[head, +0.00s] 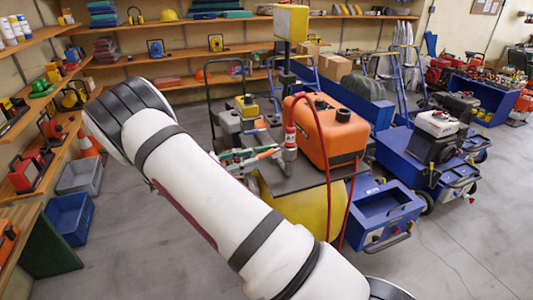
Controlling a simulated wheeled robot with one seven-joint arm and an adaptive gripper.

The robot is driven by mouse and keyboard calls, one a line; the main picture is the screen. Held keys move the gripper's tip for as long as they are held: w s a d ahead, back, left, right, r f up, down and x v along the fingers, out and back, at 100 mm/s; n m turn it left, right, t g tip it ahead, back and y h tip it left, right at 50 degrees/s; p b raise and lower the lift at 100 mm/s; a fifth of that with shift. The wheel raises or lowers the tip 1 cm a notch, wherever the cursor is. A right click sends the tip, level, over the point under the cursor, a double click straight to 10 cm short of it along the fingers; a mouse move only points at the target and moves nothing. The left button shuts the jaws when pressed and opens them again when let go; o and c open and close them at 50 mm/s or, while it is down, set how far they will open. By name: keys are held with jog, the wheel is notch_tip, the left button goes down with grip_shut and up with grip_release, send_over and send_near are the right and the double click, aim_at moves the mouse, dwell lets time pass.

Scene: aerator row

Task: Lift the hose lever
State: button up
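A red hose (324,150) loops up from a grey upright fitting with a red collar (290,139) and hangs down the front of the yellow machine (302,205). To the left of the fitting, thin grey, green and orange parts (245,156) lie close together over the machine's dark top. The hose lever may be among them, but they are too small to tell apart. My white arm crosses the foreground and covers the area lower left of the machine.
An orange tank (325,132) with a black cap sits on the machine's top. Blue wheeled machines (432,160) stand to the right. Shelves (185,82) line the back and left walls. A blue bin (71,217) is on the floor at left. The floor at lower right is clear.

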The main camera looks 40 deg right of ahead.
aim_at(266, 155)
jog(key=shift+p+x, duration=0.5)
jog(key=shift+x, duration=2.65)
grip_shut()
